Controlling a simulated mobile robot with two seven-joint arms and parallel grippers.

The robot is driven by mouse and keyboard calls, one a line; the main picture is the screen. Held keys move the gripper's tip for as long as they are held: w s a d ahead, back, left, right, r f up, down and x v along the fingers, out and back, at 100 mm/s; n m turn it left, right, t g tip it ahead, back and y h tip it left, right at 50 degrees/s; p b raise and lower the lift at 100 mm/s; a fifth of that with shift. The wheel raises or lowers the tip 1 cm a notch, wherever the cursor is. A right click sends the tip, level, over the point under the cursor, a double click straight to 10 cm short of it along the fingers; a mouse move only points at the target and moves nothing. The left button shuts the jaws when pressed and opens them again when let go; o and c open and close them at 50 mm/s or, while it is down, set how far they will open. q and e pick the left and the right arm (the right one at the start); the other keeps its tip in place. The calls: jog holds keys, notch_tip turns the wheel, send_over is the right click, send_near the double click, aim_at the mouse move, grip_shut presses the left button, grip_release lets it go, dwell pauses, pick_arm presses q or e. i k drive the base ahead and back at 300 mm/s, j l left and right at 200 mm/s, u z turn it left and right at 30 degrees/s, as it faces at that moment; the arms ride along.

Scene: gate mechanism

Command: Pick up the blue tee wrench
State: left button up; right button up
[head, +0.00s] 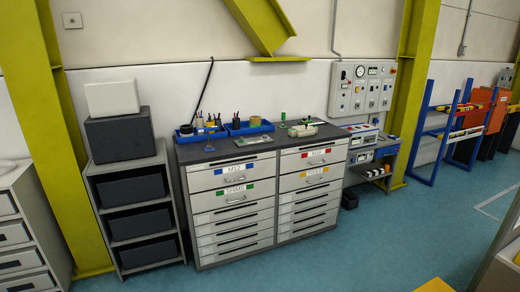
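I cannot make out a blue tee wrench for certain in the head view. A drawer cabinet (262,197) with a dark worktop stands against the wall in the middle. Two blue bins, a left one (190,137) and a right one (235,131), sit at the back of its top with small tools and dark cups in them. Small items lie on the worktop in front, too small to name surely. Neither of my grippers is in view.
A grey shelf unit (142,219) with dark boxes stands left of the cabinet. A control panel (365,88) hangs on the wall, right of centre, above a small equipment cart (372,158). Yellow columns flank the cabinet. The blue-green floor (350,250) in front is clear.

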aim_at(213, 128)
jog(key=i, duration=1.15)
jog(key=i+l+u, duration=0.1)
jog(key=i, duration=1)
